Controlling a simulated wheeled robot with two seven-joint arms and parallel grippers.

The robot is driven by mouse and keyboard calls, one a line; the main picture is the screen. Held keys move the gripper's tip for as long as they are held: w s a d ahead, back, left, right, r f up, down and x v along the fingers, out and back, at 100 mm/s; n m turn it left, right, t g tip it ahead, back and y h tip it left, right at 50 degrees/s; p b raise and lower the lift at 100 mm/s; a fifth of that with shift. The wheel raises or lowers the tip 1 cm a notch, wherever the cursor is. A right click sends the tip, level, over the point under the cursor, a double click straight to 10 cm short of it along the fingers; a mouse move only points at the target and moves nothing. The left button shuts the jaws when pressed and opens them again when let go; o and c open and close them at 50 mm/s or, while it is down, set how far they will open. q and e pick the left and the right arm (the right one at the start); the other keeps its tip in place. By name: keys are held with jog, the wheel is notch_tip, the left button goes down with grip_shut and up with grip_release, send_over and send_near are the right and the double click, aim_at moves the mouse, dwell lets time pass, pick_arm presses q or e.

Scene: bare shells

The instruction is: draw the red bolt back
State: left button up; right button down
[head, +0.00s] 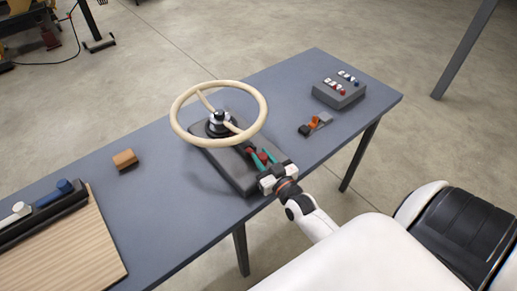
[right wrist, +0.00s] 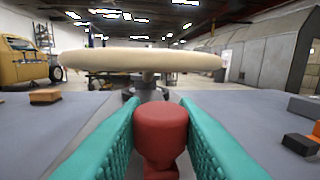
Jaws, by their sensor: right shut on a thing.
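A red knob (head: 263,156) with a narrower red stem stands on a dark grey base (head: 215,166) on the table, below a cream steering wheel (head: 259,98). My right gripper (head: 261,160) is shut on this knob, with a teal finger on each side. The knob (right wrist: 161,122) fills the middle of the right wrist view. At the left edge of the head view, a blue handle (head: 65,186) and a white one (head: 21,209) sit on a black rail on a wooden board; no red one shows there. My left gripper is out of view.
The steering wheel hangs close over the gripper's far side. A brown block (head: 125,160) lies left. The table (head: 165,205) between is bare.

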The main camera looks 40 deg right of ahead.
jog(key=c, duration=1.5)
grip_release()
jog(key=shift+f, duration=0.1)
jog(key=o, duration=0.4)
jog(key=shift+s, duration=0.25)
jog(key=shift+c, duration=0.2)
jog(key=shift+s, duration=0.35)
jog(key=s+b, duration=0.3)
jog(key=s, duration=0.8)
jog(key=shift+s+a, duration=0.15)
jog(key=shift+a, duration=0.25)
